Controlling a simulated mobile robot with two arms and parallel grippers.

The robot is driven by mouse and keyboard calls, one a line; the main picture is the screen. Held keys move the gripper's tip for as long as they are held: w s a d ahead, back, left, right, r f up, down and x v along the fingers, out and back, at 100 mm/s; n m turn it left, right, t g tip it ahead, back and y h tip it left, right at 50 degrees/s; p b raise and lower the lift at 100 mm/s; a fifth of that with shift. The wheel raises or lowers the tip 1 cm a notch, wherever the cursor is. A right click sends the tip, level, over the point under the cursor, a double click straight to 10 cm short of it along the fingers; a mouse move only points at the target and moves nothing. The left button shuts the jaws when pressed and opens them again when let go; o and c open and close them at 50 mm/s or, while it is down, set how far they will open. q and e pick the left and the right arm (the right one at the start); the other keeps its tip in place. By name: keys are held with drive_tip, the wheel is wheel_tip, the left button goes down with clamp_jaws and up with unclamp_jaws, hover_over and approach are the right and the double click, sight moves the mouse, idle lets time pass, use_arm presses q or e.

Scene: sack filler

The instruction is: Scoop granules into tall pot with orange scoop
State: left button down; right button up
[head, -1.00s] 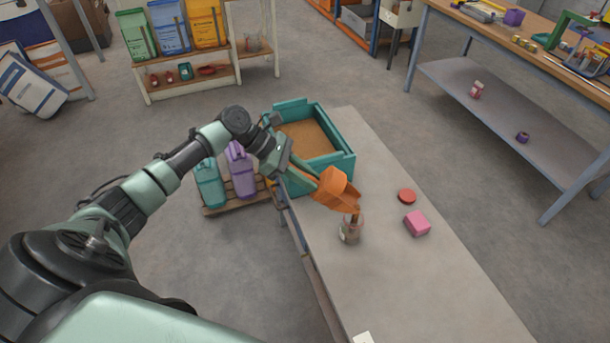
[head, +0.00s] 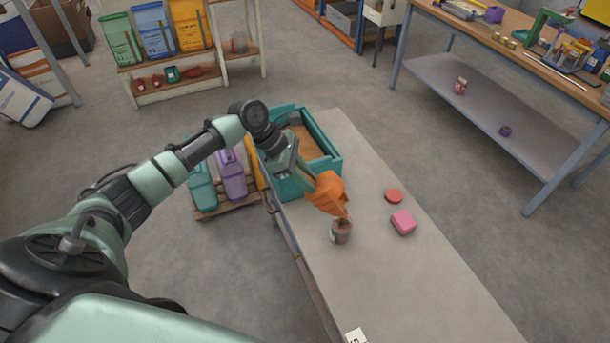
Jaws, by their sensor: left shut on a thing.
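My left gripper (head: 308,177) is shut on the orange scoop (head: 327,192). The scoop is tilted steeply, its mouth pointing down over the pot (head: 341,235). The pot is a small clear vessel with a pale label, upright on the grey table. Brownish granules show at the scoop's lip and inside the pot; the exact fill level is too small to tell. A teal crate (head: 333,163) of tan granules (head: 304,141) stands at the table's far end, partly hidden by my left arm. My right gripper is not in view.
A red disc (head: 393,195) and a pink block (head: 403,222) lie right of the pot. A white card (head: 356,336) lies at the near table edge. Teal and purple containers (head: 232,176) stand on a pallet at left.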

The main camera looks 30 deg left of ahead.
use_arm(q)
drive_tip(key=shift+w+d+r+y+p, duration=0.2)
drive_tip(key=shift+d+y+p, duration=0.15)
drive_tip(key=shift+p, duration=0.45)
drive_tip(key=shift+s+r+h+p, duration=0.1)
drive_tip(key=shift+r+h+p, duration=0.3)
drive_tip(key=shift+h, duration=0.25)
drive_tip(key=shift+r+t+h, duration=0.2)
drive_tip(key=shift+t+h, duration=0.2)
drive_tip(key=shift+h, duration=0.4)
drive_tip(key=shift+r+t+h+b, duration=0.4)
drive_tip(key=shift+r+h+b, duration=0.2)
drive_tip(key=shift+h, duration=0.4)
drive_tip(key=shift+r+h, duration=0.3)
drive_tip(key=shift+r, duration=0.05)
drive_tip(key=shift+d+f, duration=0.1)
